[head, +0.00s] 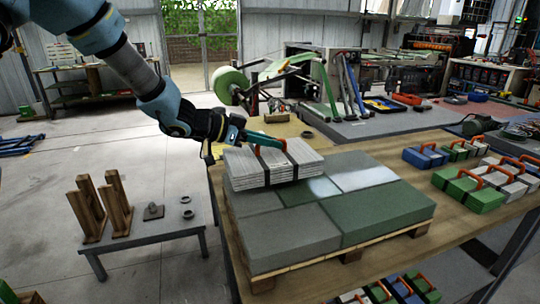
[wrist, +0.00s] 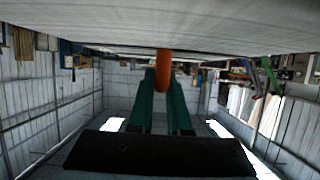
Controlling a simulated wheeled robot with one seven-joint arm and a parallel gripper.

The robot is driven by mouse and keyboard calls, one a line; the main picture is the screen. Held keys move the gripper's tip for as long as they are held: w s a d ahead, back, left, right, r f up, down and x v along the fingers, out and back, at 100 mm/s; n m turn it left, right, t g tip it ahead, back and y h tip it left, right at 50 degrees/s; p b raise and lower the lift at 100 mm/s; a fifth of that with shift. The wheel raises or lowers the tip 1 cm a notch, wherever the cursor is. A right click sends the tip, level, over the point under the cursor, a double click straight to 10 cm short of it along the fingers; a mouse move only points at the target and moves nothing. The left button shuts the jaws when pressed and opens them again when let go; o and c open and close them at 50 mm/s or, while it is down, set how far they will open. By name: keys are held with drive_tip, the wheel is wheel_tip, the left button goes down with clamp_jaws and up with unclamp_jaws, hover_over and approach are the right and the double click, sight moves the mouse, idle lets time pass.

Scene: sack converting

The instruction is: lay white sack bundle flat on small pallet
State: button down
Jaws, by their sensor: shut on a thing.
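The white sack bundle (head: 243,168), a flat stack with two dark straps and an orange handle (head: 266,147), is level at the back of the small pallet (head: 328,262). The pallet bears a layer of grey and green blocks. I cannot tell whether the bundle touches that layer or hangs just above it. My gripper (head: 265,141) is shut on the orange handle. In the wrist view the green fingers (wrist: 163,82) close around the handle (wrist: 163,62), and the bundle's pale face (wrist: 200,25) fills the top edge.
Green and white bundles with orange handles (head: 468,196) stand on the wooden table (head: 400,160) to the right. More bundles (head: 385,292) lie at the front edge of the picture. A grey side table (head: 150,240) with wooden stands is at the left. A green roll (head: 230,84) stands behind.

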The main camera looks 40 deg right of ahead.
sight(269, 153)
drive_tip(key=shift+f, duration=1.8)
drive_tip(key=c, duration=0.9)
unclamp_jaws()
drive_tip(key=shift+o, duration=0.2)
drive_tip(key=b+v, duration=0.2)
drive_tip(key=v, duration=1)
drive_tip(key=shift+w, duration=0.1)
